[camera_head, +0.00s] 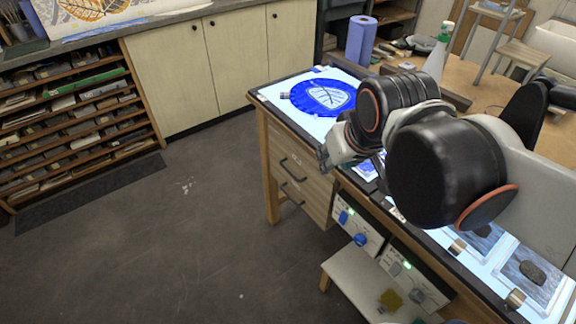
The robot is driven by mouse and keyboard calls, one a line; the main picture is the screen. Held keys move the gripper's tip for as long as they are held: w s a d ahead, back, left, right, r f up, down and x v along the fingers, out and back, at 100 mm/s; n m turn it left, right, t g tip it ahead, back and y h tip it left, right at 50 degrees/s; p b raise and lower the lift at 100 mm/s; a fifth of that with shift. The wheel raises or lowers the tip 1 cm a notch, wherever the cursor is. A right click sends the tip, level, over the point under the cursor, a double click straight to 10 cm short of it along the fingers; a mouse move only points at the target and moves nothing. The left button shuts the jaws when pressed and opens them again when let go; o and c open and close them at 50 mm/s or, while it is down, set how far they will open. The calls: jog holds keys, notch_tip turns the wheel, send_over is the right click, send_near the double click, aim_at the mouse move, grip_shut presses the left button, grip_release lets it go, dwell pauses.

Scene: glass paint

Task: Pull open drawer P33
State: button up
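A wooden two-drawer unit sits under the near left end of the light table. The lower drawer (310,203) has a similar handle (291,194). Both fronts look closed, and I cannot read a P33 label on either.
The lit table (275,93) bears a blue leaf design (325,97). Control boxes with blue knobs (361,240) are right of the drawers, above a low white shelf (352,285). The grey floor (180,245) before the drawers is clear.

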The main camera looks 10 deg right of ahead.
jog(key=w+n+g, duration=0.1)
jog(key=w+g, duration=0.1)
jog(key=w, duration=0.7)
jog(key=n+g+h+b, duration=0.2)
jog(key=n+g, duration=0.1)
jog(key=g, duration=0.1)
send_over(288, 170)
jog(key=a, duration=0.3)
notch_tip(288, 170, down, 20)
jog(key=d+f+b, duration=0.1)
jog(key=f, duration=0.3)
jog(key=f+b, duration=0.1)
jog(key=f, duration=0.4)
jog(key=d+f+b, duration=0.1)
jog(key=f+b, duration=0.1)
jog(key=f, duration=0.2)
jog(key=shift+d+f, duration=0.25)
jog(key=shift+d, duration=0.05)
grip_shut()
